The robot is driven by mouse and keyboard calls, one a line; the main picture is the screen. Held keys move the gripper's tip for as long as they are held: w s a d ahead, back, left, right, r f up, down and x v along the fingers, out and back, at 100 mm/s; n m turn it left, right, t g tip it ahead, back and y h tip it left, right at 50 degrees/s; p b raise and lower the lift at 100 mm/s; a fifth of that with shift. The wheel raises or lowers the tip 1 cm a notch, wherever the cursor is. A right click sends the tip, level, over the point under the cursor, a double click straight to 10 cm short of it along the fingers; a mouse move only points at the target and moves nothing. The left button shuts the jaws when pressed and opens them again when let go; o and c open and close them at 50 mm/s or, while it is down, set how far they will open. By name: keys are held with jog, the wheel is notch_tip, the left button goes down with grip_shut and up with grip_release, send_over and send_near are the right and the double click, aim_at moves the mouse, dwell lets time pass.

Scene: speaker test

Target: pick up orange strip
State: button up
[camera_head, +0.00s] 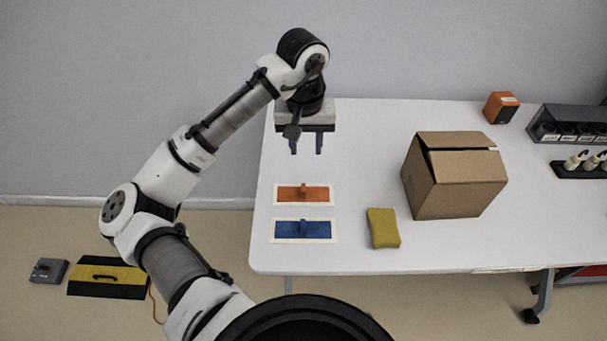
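The orange strip (290,194) lies flat in a pale-bordered frame on the left part of the white table, with a small raised tab at its middle. A blue strip (288,230) in a similar pale frame lies just in front of it. My gripper (306,150) hangs pointing down over the table, behind the orange strip in the picture and apart from it. Its two dark fingers are spread with a gap between them, and nothing shows between them.
A yellow sponge (383,228) lies right of the strips. A cardboard box (455,184) stands further right on the white table (350,130). An orange box (501,108) and a dark rack (570,122) stand at the back right. The table's left edge is close to the strips.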

send_over(303, 189)
notch_tip(303, 189, down, 8)
jog(key=shift+f, duration=0.15)
jog(key=shift+f+p, duration=0.85)
jog(key=shift+f, duration=2.1)
jog(key=shift+c, duration=0.5)
grip_shut()
